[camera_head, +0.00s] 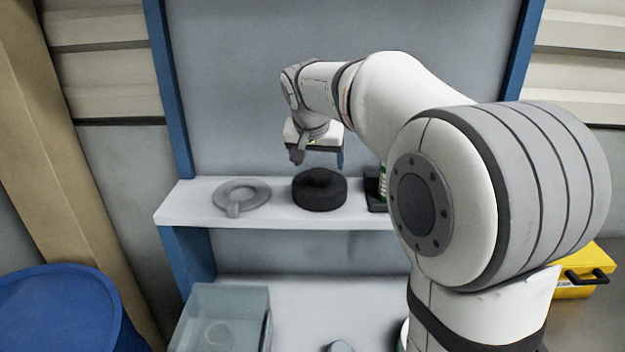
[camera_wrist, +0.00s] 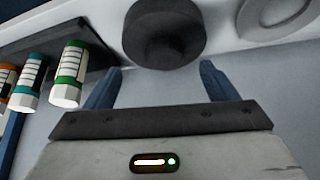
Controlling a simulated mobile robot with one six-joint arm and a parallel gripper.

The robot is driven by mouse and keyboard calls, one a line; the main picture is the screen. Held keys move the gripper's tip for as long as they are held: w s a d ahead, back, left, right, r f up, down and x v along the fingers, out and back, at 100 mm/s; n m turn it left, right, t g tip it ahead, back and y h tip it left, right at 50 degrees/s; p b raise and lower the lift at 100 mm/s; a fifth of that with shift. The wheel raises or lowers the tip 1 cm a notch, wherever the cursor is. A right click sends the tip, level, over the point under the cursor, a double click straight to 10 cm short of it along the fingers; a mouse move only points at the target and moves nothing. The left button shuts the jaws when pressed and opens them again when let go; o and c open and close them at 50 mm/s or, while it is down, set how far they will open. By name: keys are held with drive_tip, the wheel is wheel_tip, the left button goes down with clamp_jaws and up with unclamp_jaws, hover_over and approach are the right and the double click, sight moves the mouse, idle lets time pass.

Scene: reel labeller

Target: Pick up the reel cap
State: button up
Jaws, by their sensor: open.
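A black round piece with a raised centre, which I take for the reel cap (camera_head: 320,191), sits on the white shelf (camera_head: 300,218). It also shows at the top of the wrist view (camera_wrist: 165,35). My gripper (camera_head: 319,158) is above the shelf over the black piece. In the wrist view its two blue fingers (camera_wrist: 160,72) are apart with nothing between them. The black piece lies just beyond the fingertips, and I see no contact.
A grey ring with a tab (camera_head: 241,195) lies left of the black piece. A dark rack (camera_head: 375,189) with several banded vials (camera_wrist: 70,75) is on its other side. Below are a translucent box (camera_head: 225,310), a blue barrel (camera_head: 60,310) and a yellow case (camera_head: 580,272).

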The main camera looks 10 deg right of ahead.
sight(320, 172)
drive_tip(key=shift+w+a, duration=0.15)
drive_tip(key=shift+w, duration=0.7)
drive_tip(key=x, duration=0.2)
drive_tip(key=p+x, duration=0.1)
drive_tip(key=x, duration=0.2)
drive_tip(key=p+x, duration=0.1)
drive_tip(key=x, duration=0.1)
drive_tip(key=shift+w+d, duration=0.25)
drive_tip(key=shift+w, duration=0.05)
drive_tip(key=shift+r, duration=0.1)
drive_tip(key=c, duration=1.6)
drive_tip(key=shift+r, duration=0.15)
clamp_jaws()
